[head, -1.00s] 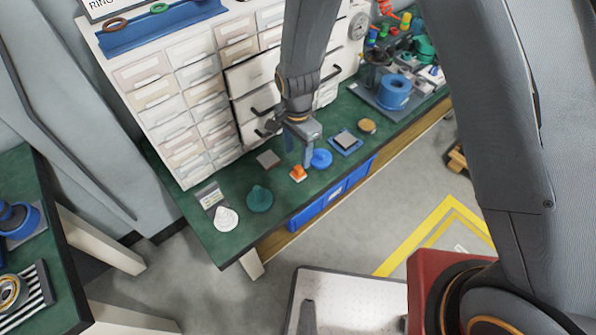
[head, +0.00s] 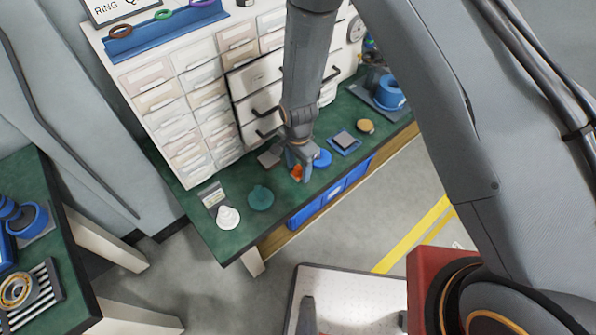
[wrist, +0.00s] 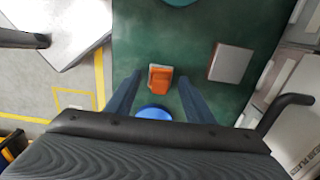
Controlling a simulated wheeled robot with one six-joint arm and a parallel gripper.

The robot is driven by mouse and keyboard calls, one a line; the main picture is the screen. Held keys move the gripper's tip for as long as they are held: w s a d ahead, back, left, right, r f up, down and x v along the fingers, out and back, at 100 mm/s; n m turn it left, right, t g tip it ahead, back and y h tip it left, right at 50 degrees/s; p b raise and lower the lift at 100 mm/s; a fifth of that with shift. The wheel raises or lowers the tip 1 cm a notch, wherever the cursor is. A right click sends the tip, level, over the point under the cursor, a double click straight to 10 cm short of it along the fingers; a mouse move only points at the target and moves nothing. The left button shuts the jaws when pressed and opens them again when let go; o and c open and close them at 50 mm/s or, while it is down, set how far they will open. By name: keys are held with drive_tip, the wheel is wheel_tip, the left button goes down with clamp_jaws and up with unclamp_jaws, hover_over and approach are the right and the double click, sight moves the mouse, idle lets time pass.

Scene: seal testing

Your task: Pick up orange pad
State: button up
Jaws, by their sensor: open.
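The orange pad (wrist: 160,77) lies on the green bench top in the wrist view. It sits between and just beyond the two fingertips of my gripper (wrist: 153,88), which are spread apart with nothing between them. In the head view the orange pad (head: 296,172) is partly covered by my gripper (head: 299,176), which points down at it. I cannot tell the exact height of the fingertips above the bench.
A blue disc (head: 322,158) lies close to the right of the pad. A grey square plate (wrist: 229,63) lies beside it. A teal disc (head: 260,198) and a white part (head: 228,217) lie nearer the bench's left end. Drawers with dark handles (head: 262,92) rise behind.

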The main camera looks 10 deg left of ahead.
sight(298, 167)
drive_tip(key=c, duration=1.1)
drive_tip(key=shift+r, duration=0.1)
drive_tip(key=shift+r+b, duration=1)
drive_tip(key=shift+r, duration=3.95)
drive_tip(key=o, duration=0.4)
drive_tip(key=c, duration=0.3)
